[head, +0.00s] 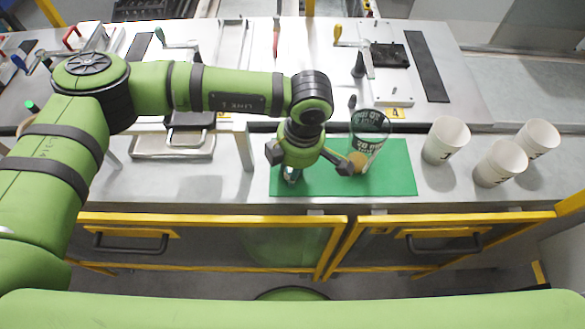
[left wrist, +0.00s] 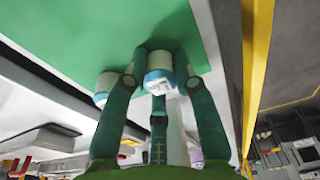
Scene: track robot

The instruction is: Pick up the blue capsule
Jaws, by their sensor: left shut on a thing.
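A capsule with a white body and blue-teal bands (left wrist: 160,72) sits between the fingers of my left gripper (left wrist: 162,84) in the left wrist view. The gripper is shut on it. In the head view my left gripper (head: 292,170) is over the left part of the green mat (head: 397,178) and mostly hides the capsule. A similar white and teal piece (left wrist: 103,88) shows left of the fingers in the left wrist view; I cannot tell what it is. My right gripper is not in view.
A dark green cup with lettering (head: 371,124) stands close right of my left gripper, with an orange round thing (head: 357,160) near it. White cups (head: 446,139) stand to the right. Clamps (head: 360,66) and trays line the bench behind. Yellow-framed drawers (head: 440,232) are in front.

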